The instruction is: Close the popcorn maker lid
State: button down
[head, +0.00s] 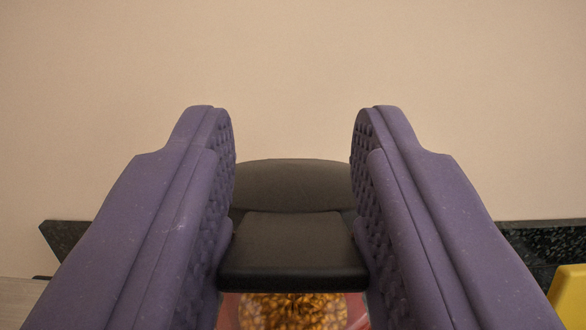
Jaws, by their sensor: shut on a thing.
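The popcorn maker shows low in the middle of the head view, with yellow popcorn (292,310) behind a clear reddish part. Above the popcorn is a black block-shaped piece (292,250), and behind it a rounded dark top (290,180); I take these to be parts of the lid. My gripper (292,165) has two purple padded fingers. They stand on either side of the black piece and are shut on it. How far the lid stands open is not clear from this view. The lower part of the popcorn maker is out of the picture.
A plain beige wall (290,60) fills the background. A dark speckled edge (545,250) runs along the wall on both sides. A yellow object (568,295) is at the lower right, partly cut off. A light surface (18,300) shows at the lower left.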

jog(key=shift+s+f+b, duration=0.3)
jog(key=shift+f+b, duration=0.05)
jog(key=shift+f, duration=0.4)
jog(key=shift+s+f+b, duration=0.25)
jog(key=shift+f+b, duration=0.1)
jog(key=shift+f, duration=0.35)
jog(key=shift+s+f+b, duration=0.3)
jog(key=shift+f+b, duration=0.05)
jog(key=shift+f, duration=0.4)
jog(key=c, duration=1.6)
grip_release()
jog(key=shift+s+r, duration=0.15)
jog(key=shift+r, duration=0.05)
jog(key=o, duration=0.8)
jog(key=shift+o, duration=0.2)
jog(key=shift+r, duration=0.1)
jog(key=s, duration=0.2)
jog(key=s+p, duration=0.1)
jog(key=s, duration=0.1)
jog(key=s+f, duration=0.1)
jog(key=s, duration=0.1)
jog(key=shift+s+p, duration=0.3)
jog(key=shift+p, duration=0.05)
jog(key=shift+s+f, duration=0.15)
jog(key=shift+s, duration=0.3)
